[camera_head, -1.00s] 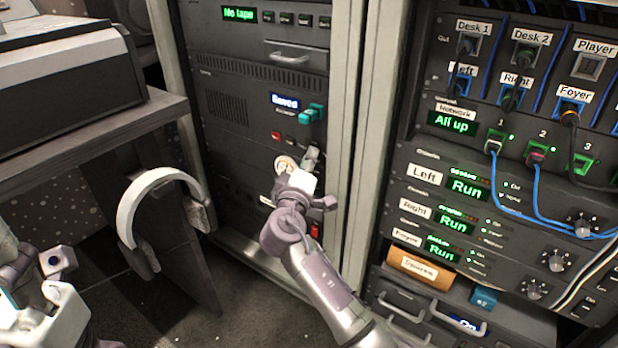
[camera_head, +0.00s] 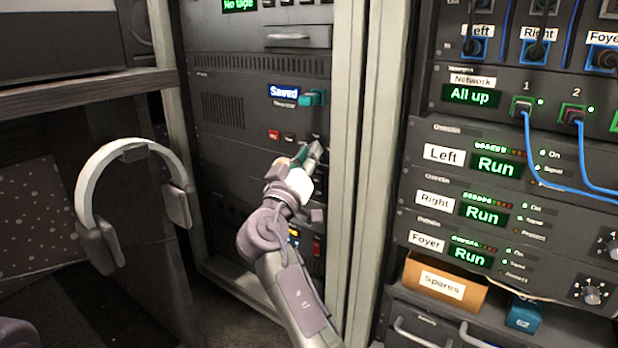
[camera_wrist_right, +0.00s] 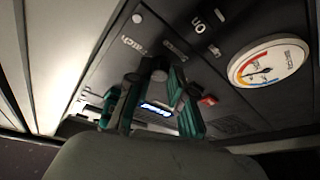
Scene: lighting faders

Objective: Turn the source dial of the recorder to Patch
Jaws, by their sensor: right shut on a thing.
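The recorder (camera_head: 225,112) is a dark rack unit with a lit "Saved" display (camera_head: 284,92). My right gripper (camera_head: 307,154) is at the right side of the panel, below that display. In the right wrist view its two teal fingers (camera_wrist_right: 155,84) are on either side of a small dark knob (camera_wrist_right: 158,68), which I take for the source dial. The gripper is shut on it. A label that seems to read "Patch" (camera_wrist_right: 132,45) is beside the knob. The knob's pointer cannot be made out; the gripper hides the dial in the head view.
A teal stick (camera_head: 314,97) juts out right of the display, just above my right gripper. Headphones (camera_head: 130,150) hang at the left. A pale rack post (camera_head: 352,170) stands close right of my arm. A round meter (camera_wrist_right: 268,62) shows in the wrist view.

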